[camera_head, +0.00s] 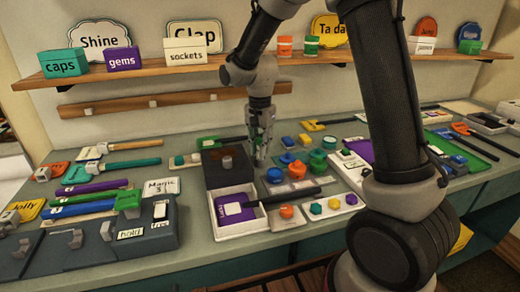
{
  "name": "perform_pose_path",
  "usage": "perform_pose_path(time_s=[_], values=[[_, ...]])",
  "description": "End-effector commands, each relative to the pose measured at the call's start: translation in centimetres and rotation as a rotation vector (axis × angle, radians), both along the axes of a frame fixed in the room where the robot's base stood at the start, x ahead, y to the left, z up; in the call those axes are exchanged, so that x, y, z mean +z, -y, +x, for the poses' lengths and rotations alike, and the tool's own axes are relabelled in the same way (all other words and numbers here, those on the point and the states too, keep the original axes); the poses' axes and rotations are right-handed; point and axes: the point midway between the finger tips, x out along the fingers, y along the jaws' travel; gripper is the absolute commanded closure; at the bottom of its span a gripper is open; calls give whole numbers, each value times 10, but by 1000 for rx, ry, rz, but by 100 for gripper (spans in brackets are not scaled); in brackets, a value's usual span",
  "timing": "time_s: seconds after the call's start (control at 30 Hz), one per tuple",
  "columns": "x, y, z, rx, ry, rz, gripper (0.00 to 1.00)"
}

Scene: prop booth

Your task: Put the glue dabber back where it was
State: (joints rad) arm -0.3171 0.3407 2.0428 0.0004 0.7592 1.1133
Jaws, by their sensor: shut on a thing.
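My gripper (262,157) points down over the middle of the bench, just right of a dark brown box (217,176) with a grey knob (227,163) on top. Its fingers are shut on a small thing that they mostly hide. I cannot make out its shape or tell whether it is the glue dabber. No other thing in view can be told for sure as the glue dabber. A green-headed tool (207,141) with a dark handle lies behind the box, left of my gripper.
A white tray (262,228) with a purple card stands in front of the brown box. Several coloured round pieces (288,158) lie close right of my gripper. A grey rack (150,240) stands front left. A wooden shelf (140,74) with labelled boxes runs behind. My arm hides part of the right side.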

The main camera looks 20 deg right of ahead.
Motion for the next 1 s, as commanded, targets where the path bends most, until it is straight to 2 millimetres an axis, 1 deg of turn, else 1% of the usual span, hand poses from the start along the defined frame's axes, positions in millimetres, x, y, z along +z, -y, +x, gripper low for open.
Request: perform_pose_path(time_s=[0.03,0.07,0.4,0.43,0.53,0.87,0.97,1.0], values=[[-7,0,0,0,-1,0,99],[-9,0,0,0,-1,-1,99],[-12,0,0,0,0,0,99],[-12,0,0,0,1,1,77],[-11,0,0,0,1,1,59],[-10,0,0,0,1,0,59],[-1,0,1,0,4,1,59],[5,0,1,0,4,1,59]])
